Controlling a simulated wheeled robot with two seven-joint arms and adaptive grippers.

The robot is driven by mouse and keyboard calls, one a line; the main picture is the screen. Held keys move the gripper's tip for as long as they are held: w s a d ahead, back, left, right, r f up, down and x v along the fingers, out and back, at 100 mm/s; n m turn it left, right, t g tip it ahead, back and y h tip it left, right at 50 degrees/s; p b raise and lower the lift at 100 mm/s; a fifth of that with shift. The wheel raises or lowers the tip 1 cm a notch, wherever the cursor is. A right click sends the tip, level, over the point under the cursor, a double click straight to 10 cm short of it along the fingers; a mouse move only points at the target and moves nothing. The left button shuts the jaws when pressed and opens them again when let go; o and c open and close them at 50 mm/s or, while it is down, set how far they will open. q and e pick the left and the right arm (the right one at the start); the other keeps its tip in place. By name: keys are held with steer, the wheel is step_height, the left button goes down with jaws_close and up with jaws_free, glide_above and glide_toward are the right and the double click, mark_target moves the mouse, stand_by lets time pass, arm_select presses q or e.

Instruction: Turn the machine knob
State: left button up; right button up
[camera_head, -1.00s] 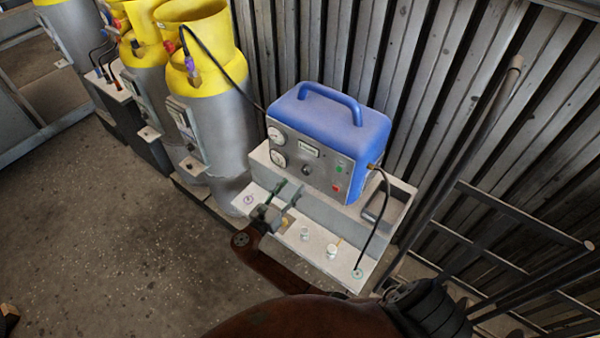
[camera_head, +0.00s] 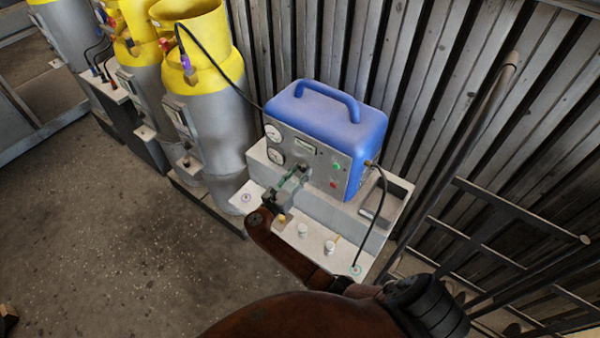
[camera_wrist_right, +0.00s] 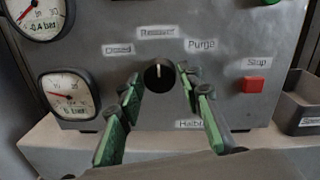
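The machine is a blue-topped unit (camera_head: 335,122) with a grey front panel, standing on a pale stepped bench. Its black knob (camera_wrist_right: 159,75) shows in the right wrist view with the white mark pointing up, toward a blurred label that I cannot read surely. "Closed" is at its left and "Purge" at its right. My right gripper (camera_wrist_right: 158,100) is open, its green-padded fingers either side of and below the knob. I see no contact. In the head view the right gripper (camera_head: 293,180) is at the panel and hides the knob. My left gripper is not in view.
Two gauges sit left of the knob; a red stop button (camera_wrist_right: 253,84) sits right. Small white knobs (camera_head: 303,230) stand on the bench's lower step. Yellow-topped cylinders (camera_head: 205,90) stand at left. A black hose (camera_head: 380,225) hangs at the machine's right.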

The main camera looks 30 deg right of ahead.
steer(key=c, duration=0.7)
steer(key=shift+c, duration=0.2)
steer(key=m, duration=0.2)
steer(key=m+b, duration=0.2)
steer(key=m, duration=0.1)
steer(key=shift+f+m, duration=0.25)
steer(key=shift+m, duration=0.05)
steer(key=m+b, duration=0.3)
steer(key=m, duration=0.1)
steer(key=shift+h, duration=0.3)
steer(key=shift+m+b, duration=0.75)
steer(key=shift+m, duration=0.55)
steer(key=shift+r, duration=0.1)
steer(key=o, duration=1.1)
